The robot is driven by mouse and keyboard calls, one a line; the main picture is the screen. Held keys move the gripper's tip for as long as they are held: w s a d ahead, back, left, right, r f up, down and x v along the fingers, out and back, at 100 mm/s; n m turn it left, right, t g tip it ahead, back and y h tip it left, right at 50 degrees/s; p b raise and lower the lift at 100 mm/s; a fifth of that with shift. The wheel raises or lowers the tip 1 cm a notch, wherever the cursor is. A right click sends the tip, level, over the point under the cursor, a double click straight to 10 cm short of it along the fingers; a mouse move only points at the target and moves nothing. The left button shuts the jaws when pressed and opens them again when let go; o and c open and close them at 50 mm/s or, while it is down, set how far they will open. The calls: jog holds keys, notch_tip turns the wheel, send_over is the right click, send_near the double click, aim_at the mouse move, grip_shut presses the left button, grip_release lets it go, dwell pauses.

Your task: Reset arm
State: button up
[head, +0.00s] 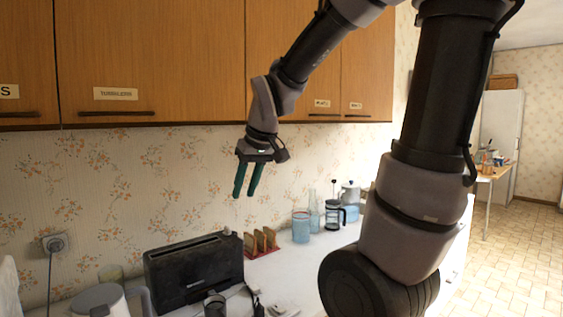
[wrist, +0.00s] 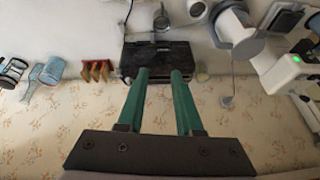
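My gripper (head: 247,192) hangs above the counter in the head view, in front of the flowered wall and below the wall cupboards. Its two green fingers point down and stand apart with nothing between them. In the wrist view my gripper (wrist: 161,72) also shows both fingers spread and empty. The fingers are clear of the counter and of the things on it. My arm reaches in from the upper right of the head view.
Below stand a black toaster (head: 195,272), a toast rack (head: 262,242), a blue glass (head: 301,227), a bottle (head: 313,212) and a French press (head: 335,215). Wooden cupboards (head: 150,55) hang above. A kettle (head: 98,302) is at lower left. Open floor (head: 510,250) lies right.

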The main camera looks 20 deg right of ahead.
jog(key=s+d+r+m+t, duration=0.2)
jog(key=s+d+r+m, duration=0.3)
jog(key=s, duration=0.4)
notch_tip(320, 180, up, 2)
jog(key=shift+s+d+r+m+t, duration=0.2)
jog(key=shift+s+m+t, duration=0.1)
jog(key=shift+m, duration=0.4)
jog(key=shift+w, duration=0.1)
jog(key=shift+c, duration=0.3)
